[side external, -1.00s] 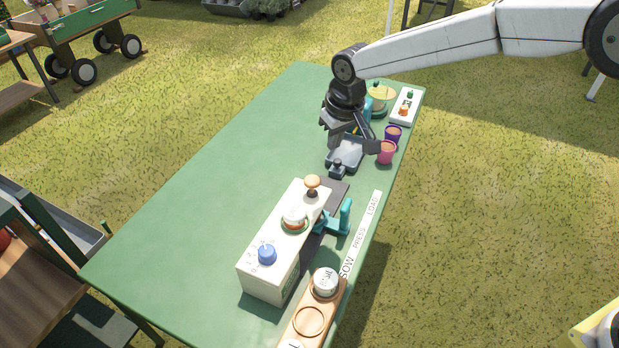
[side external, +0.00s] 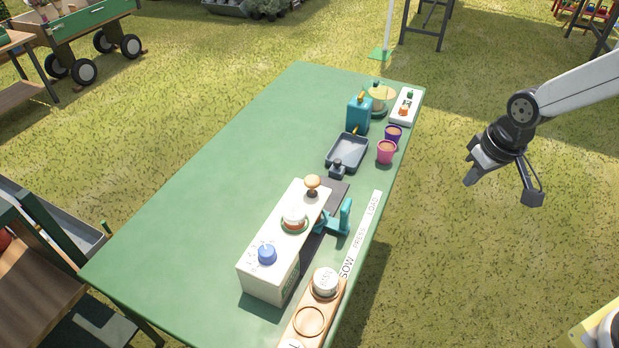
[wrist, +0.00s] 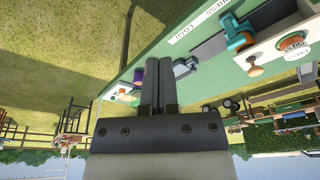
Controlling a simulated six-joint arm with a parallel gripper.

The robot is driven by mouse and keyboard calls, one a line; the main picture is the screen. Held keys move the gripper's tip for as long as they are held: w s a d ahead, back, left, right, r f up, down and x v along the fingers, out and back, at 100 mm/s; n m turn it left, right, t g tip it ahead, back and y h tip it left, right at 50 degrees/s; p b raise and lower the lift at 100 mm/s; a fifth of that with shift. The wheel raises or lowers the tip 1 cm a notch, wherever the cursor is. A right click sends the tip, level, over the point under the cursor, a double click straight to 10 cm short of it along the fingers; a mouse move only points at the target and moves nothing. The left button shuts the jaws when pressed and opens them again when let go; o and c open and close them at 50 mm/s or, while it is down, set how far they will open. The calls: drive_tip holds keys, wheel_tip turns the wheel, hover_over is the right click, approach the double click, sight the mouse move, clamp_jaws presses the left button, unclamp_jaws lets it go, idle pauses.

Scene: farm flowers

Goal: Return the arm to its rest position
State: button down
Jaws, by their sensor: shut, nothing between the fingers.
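My gripper (side external: 475,174) hangs in the air off the right side of the green table (side external: 200,185), over grass in the side view. It points down and to the left, well apart from everything on the table. In the wrist view the two dark fingers (wrist: 158,84) lie side by side, shut, with nothing between them. My forearm reaches in from the right edge of the side view.
On the table stand a grey tray (side external: 347,153), a teal container (side external: 358,113), pink (side external: 386,152) and purple (side external: 393,133) pots, a white button box (side external: 404,106), a cream machine (side external: 272,257) and a wooden holder (side external: 336,309). Open grass surrounds my gripper.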

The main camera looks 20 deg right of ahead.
drive_tip(key=s+d+f, duration=0.1)
drive_tip(key=s+d, duration=0.2)
drive_tip(key=s, duration=0.4)
drive_tip(key=shift+f+m, duration=0.15)
drive_tip(key=shift+m, duration=0.15)
